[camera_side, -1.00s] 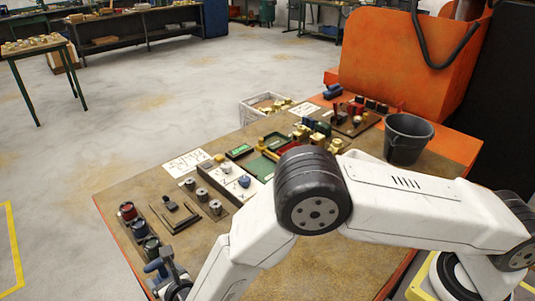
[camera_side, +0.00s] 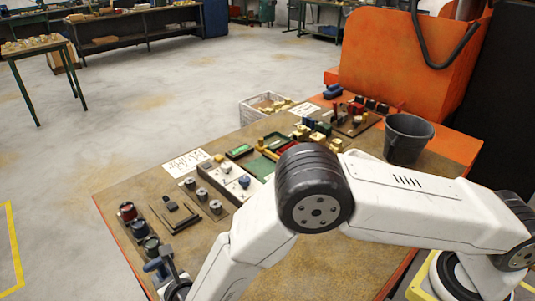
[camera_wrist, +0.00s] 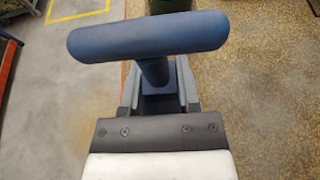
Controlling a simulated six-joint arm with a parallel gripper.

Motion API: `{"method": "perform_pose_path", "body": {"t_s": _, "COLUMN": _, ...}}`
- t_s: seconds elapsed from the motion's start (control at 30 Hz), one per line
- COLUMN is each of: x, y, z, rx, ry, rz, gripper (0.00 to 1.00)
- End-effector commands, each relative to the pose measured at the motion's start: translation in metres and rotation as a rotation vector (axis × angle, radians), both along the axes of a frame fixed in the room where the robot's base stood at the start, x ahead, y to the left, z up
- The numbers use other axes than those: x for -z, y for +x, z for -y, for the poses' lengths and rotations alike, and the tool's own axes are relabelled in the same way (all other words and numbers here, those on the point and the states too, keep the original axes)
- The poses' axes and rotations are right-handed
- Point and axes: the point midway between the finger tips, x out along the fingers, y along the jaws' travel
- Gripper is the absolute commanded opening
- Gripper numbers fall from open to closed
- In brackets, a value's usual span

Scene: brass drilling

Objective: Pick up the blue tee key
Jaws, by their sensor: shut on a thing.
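The blue tee key (camera_wrist: 150,37) has a rounded crossbar on a short stem. In the wrist view it fills the upper middle, with the crossbar level across the picture. In the side view the blue tee key (camera_side: 153,265) shows at the lower left, near the table's front left corner. My gripper (camera_side: 172,275) is beside it there, partly cut off by the bottom edge. The lower end of the key is hidden.
A dark bucket (camera_side: 407,138) stands at the right. The table's front middle is bare.

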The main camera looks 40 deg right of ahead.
Motion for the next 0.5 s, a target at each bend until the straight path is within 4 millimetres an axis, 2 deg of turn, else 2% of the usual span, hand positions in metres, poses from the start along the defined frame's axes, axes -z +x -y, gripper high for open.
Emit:
{"method": "perform_pose_path", "body": {"t_s": 0.3, "x": -0.029, "y": 0.001, "z": -0.001, "rx": 0.000, "ry": 0.003, "rz": 0.004, "gripper": 0.00}}
{"method": "perform_pose_path", "body": {"t_s": 0.5, "x": -0.050, "y": -0.015, "z": 0.008, "rx": -0.001, "ry": 0.003, "rz": 0.004, "gripper": 0.00}}
